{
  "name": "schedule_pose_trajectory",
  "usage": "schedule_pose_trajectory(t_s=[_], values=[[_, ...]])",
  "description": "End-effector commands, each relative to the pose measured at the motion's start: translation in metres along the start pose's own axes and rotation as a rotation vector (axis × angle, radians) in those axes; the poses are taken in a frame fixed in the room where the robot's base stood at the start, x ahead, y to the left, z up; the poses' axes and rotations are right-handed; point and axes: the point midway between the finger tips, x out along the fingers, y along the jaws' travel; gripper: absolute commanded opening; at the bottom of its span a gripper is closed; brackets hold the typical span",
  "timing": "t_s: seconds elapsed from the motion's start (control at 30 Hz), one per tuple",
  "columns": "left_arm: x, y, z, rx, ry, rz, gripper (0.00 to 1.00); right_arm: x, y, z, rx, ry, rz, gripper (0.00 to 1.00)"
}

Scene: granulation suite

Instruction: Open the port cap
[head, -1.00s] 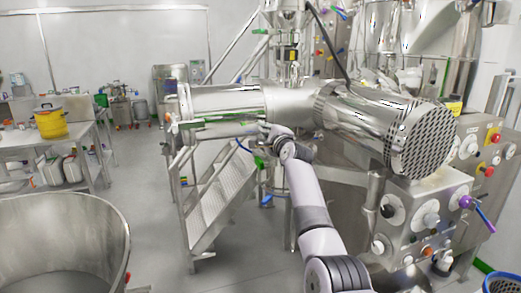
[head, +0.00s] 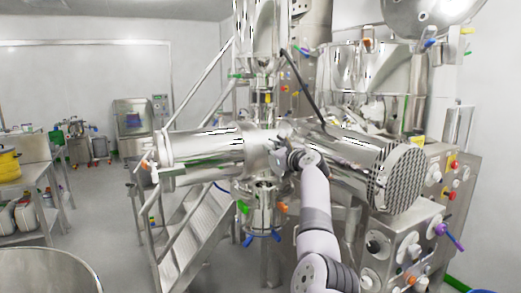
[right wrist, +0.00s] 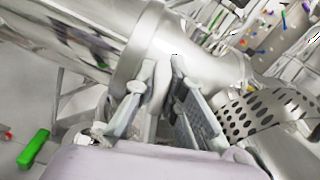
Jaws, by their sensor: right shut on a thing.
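A shiny horizontal metal cylinder (head: 205,148) runs across the middle of the head view. My right gripper (head: 280,143) is at its right end, near the joint with a second, perforated-ended cylinder (head: 360,165). In the right wrist view, the two fingers of my right gripper (right wrist: 164,78) straddle a narrow metal piece at the cylinder's flange (right wrist: 140,48) and are shut on it. I cannot tell for sure whether this piece belongs to the port cap; the fingers hide much of it. My left gripper is not in view.
Metal steps (head: 195,225) stand below the cylinder on the left. A control panel (head: 405,235) with knobs and a purple handle is at right. A large round vessel (head: 45,272) is at lower left. Open floor lies between the vessel and the steps.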

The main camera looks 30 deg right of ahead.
Motion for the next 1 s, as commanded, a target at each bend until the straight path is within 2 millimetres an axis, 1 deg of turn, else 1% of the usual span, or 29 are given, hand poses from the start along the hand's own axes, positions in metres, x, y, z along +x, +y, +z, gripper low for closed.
schedule_pose_trajectory(t_s=[0.1,0.2,0.43,0.7,1.0], values=[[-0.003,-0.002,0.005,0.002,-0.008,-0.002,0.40,0.000,-0.014,-0.001,0.111,0.002,0.001,0.00],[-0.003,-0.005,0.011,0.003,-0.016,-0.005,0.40,0.000,-0.024,-0.003,0.197,0.002,0.002,0.00],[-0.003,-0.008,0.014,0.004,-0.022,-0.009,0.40,0.000,-0.041,-0.009,0.360,0.003,0.003,0.00],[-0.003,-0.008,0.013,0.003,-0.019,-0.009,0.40,0.000,-0.050,-0.015,0.471,0.004,0.003,0.00],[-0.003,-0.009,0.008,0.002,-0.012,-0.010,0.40,0.000,-0.053,-0.018,0.506,0.005,0.002,0.00]])
